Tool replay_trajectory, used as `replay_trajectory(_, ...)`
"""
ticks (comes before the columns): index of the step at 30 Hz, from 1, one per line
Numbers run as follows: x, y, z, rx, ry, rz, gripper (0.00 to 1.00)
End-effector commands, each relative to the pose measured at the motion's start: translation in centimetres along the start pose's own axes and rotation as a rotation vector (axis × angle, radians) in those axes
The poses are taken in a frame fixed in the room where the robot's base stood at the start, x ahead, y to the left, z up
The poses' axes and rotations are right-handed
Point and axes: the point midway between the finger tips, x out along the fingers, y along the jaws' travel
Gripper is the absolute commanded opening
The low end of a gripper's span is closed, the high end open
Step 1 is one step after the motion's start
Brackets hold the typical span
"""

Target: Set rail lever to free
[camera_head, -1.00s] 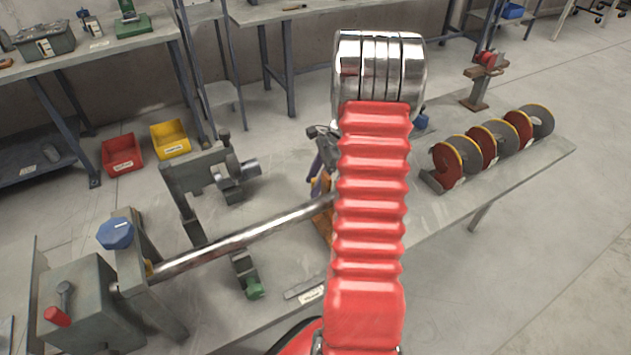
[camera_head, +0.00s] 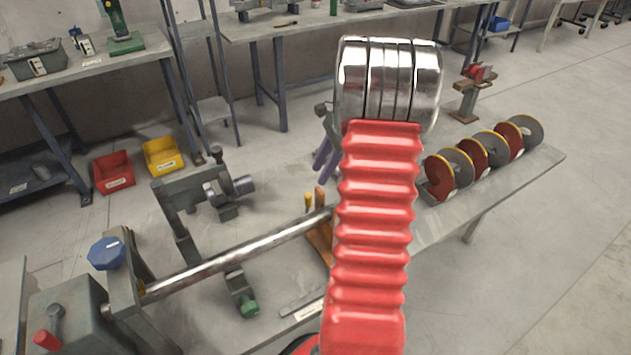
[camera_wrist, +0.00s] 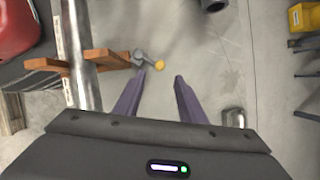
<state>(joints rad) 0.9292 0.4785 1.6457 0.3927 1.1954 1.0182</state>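I cannot tell for certain which lever is the rail lever. A lever with a yellow knob (camera_head: 308,202) stands by the wooden supports near the right end of the steel bar (camera_head: 235,250). In the wrist view, the yellow knob (camera_wrist: 158,65) lies just beyond my fingertips, with a grey arm to its left. A green-knobbed handle (camera_head: 249,306) sits below the bar, and a red-handled lever (camera_head: 45,339) is on the grey box at lower left. My gripper (camera_wrist: 160,76) is open and empty, with purple fingers apart. In the head view my gripper (camera_head: 325,155) is partly hidden by my red arm.
A grey bracket (camera_head: 200,195) stands behind the bar. Grinding discs (camera_head: 485,155) stand on the bench at right. Red (camera_head: 113,171) and yellow bins (camera_head: 163,155) are on the floor behind.

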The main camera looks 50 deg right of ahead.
Motion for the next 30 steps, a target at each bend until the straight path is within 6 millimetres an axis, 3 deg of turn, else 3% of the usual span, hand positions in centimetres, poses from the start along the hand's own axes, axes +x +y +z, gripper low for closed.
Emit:
replay_trajectory(7,-2.5,0.0,-0.1,0.0,0.001,0.0,0.37)
replay_trajectory(16,-2.7,0.0,-0.1,0.0,0.0,0.001,0.37)
replay_trajectory(20,-2.8,0.1,0.3,-0.009,0.003,0.0,0.28)
replay_trajectory(26,-3.2,0.8,3.3,-0.114,0.031,-0.001,0.14)
replay_trajectory(30,-3.9,2.0,7.3,-0.265,0.073,-0.004,0.04)
